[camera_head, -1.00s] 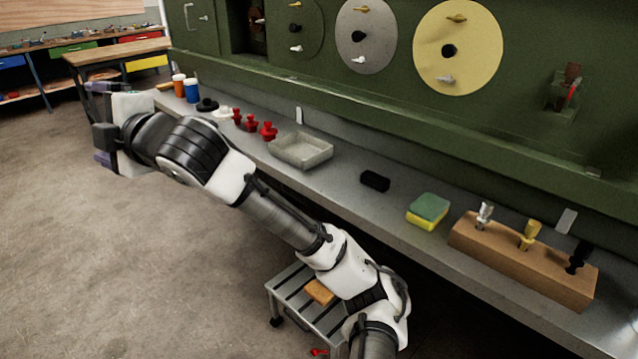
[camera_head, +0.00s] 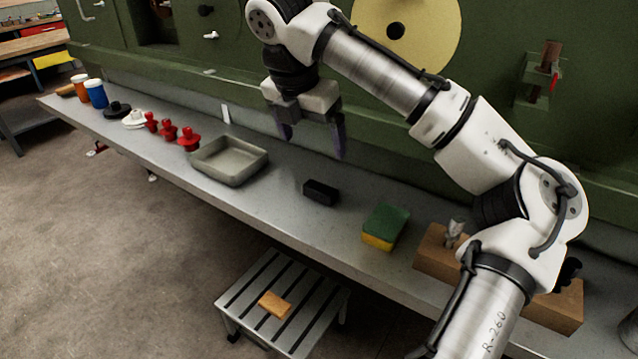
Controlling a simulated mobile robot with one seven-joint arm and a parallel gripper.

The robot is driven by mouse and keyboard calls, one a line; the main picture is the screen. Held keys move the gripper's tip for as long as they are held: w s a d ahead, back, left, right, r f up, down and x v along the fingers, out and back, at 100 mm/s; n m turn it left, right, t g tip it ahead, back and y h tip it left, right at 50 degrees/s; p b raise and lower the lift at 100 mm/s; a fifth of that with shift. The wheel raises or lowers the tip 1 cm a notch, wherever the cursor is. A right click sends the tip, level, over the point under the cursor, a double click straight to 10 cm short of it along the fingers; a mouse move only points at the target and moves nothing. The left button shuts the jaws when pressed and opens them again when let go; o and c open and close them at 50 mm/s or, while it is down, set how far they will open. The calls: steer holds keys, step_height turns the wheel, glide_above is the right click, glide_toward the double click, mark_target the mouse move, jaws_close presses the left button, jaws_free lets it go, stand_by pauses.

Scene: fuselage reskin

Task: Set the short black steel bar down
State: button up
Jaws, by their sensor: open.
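The short black bar (camera_head: 320,192) lies flat on the grey metal ledge (camera_head: 268,205), between the grey tray and the sponge. My gripper (camera_head: 312,143) points down over the ledge, a little above and behind the bar in the picture. Its two dark fingers are spread apart with nothing between them. The fingers look apart from the bar. The exact height of the gripper over the ledge is hard to tell.
The shallow grey tray (camera_head: 230,160) is left of the bar, and the green and yellow sponge (camera_head: 385,226) is right. My arm partly hides the wooden block (camera_head: 436,256). Red knobs (camera_head: 169,131) stand farther left. A slatted stool (camera_head: 282,300) is below.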

glide_above(320, 188)
steer(key=s, duration=0.1)
steer(key=f, duration=0.7)
steer(key=shift+a+f, duration=0.2)
steer(key=shift+a+p+x, duration=0.15)
steer(key=shift+p+x, duration=0.2)
steer(key=shift+x, duration=0.95)
steer(key=shift+a+p+x, duration=0.2)
steer(key=shift+p+x, duration=0.15)
steer(key=shift+x, duration=0.95)
steer(key=shift+s, duration=0.15)
steer(key=c, duration=1.5)
